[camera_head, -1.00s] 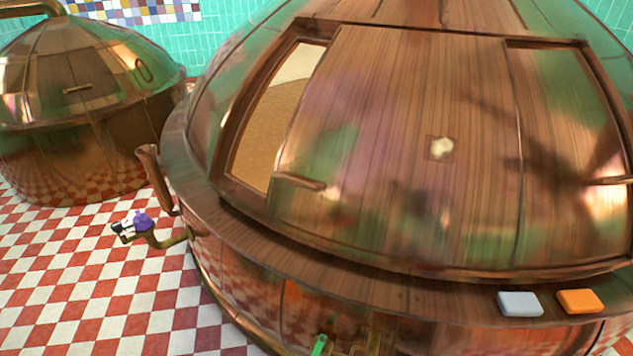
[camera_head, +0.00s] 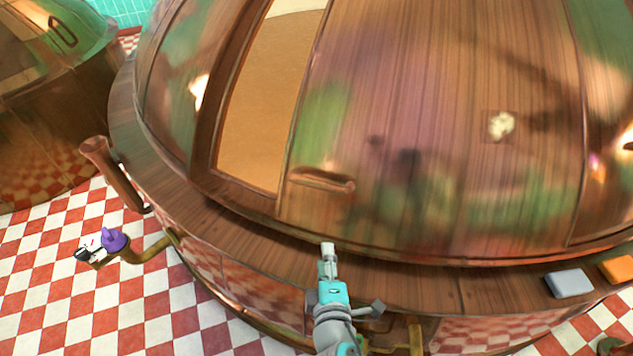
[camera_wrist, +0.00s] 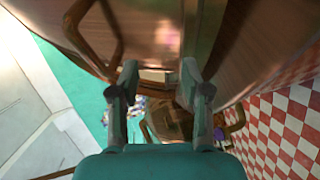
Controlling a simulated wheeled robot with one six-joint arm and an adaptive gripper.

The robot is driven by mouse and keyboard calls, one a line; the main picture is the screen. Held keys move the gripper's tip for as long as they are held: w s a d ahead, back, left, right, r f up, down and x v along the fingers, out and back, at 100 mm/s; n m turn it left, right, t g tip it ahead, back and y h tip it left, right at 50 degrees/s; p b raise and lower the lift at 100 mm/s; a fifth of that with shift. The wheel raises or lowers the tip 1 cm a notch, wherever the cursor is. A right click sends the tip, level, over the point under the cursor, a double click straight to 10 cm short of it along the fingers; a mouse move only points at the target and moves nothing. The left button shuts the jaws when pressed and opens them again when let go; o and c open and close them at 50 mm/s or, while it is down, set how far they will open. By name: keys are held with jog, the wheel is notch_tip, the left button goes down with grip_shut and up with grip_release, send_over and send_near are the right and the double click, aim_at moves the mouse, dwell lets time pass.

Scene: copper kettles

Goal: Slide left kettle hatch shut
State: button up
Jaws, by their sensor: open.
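The large copper kettle (camera_head: 170,90) fills most of the head view. Its left hatch panel (camera_head: 420,120) is partly open, leaving a gap (camera_head: 262,110) at the left with tan contents inside. A short bar handle (camera_head: 322,181) sits near the panel's lower left corner. My gripper (camera_head: 328,248) is in front of the dome's lower edge, below the handle in the picture and apart from it. In the wrist view my gripper (camera_wrist: 160,78) has its two fingers spread with nothing held. A brown loop handle (camera_wrist: 82,50) shows left of the fingers there.
A wooden ledge (camera_head: 220,232) rings the dome, with a grey block (camera_head: 570,284) and an orange block (camera_head: 620,269) at right. A side handle (camera_head: 115,172) and a purple knob (camera_head: 115,240) stick out at left. Another kettle (camera_head: 50,130) stands beyond them.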

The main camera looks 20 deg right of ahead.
aim_at(315, 187)
jog(key=w+a+r+m+h, duration=0.1)
jog(key=w+r+h, duration=0.1)
jog(key=r, duration=0.3)
jog(key=w+a+r+h, duration=0.2)
jog(key=w+r+h, duration=0.1)
jog(key=r, duration=0.2)
jog(key=shift+g, duration=0.3)
jog(key=x, duration=1)
jog(key=shift+w+d+r, duration=0.2)
jog(key=shift+w+d, duration=0.05)
jog(key=shift+d, duration=0.1)
grip_shut()
